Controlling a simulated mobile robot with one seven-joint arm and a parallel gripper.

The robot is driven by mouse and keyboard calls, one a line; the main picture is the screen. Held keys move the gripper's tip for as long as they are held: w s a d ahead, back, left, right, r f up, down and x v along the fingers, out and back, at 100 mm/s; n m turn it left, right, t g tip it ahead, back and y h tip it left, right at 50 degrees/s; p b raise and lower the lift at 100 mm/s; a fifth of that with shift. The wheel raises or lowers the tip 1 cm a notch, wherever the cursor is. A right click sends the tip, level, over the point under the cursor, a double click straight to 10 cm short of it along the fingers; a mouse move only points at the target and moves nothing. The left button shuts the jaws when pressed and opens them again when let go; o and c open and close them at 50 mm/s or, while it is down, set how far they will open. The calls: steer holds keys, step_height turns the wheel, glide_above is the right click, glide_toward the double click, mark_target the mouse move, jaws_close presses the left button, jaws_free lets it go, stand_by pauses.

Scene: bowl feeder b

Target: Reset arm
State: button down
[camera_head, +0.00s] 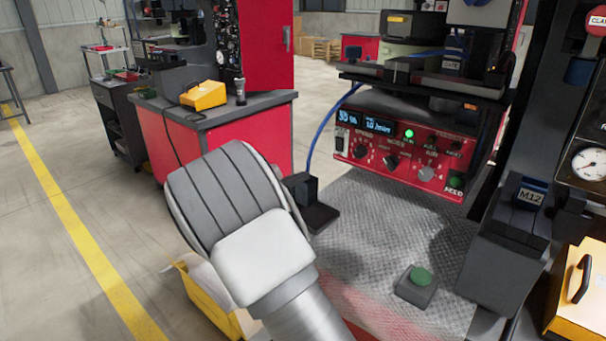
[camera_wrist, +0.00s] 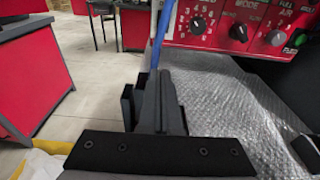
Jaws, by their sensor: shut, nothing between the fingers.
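My gripper (camera_wrist: 165,103) shows in the wrist view, with its dark fingers together and nothing between them. It points toward the metal work surface and the red control panel (camera_wrist: 240,25). The same red control panel (camera_head: 405,150) with knobs, lit displays and a green light stands beyond my arm.
The textured metal surface (camera_head: 385,220) is mostly clear. A black M12 bin (camera_head: 515,235) stands right, near a yellow box (camera_head: 583,300). A red workbench (camera_head: 215,125) stands left, and a yellow bin (camera_head: 205,305) is low beside my arm.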

steer(key=s+d+r+m+g+y, duration=0.2)
steer(key=s+d+m+g, duration=0.2)
steer(key=s+d+m, duration=0.4)
steer(key=s+d+r+m+g+y, duration=0.2)
steer(key=s+d+m+g, duration=0.3)
steer(key=s, duration=0.4)
steer(key=s+a+r+m+t+y, duration=0.15)
steer(key=s+m+y, duration=0.25)
steer(key=s+m, duration=0.55)
steer(key=s+a+r+m+t+y, duration=0.1)
steer(key=s+a+m+y, duration=0.25)
steer(key=s, duration=1.05)
step_height(320, 180, up, 15)
steer(key=m+p, duration=0.1)
steer(key=p, duration=1.4)
steer(key=shift+d, duration=0.15)
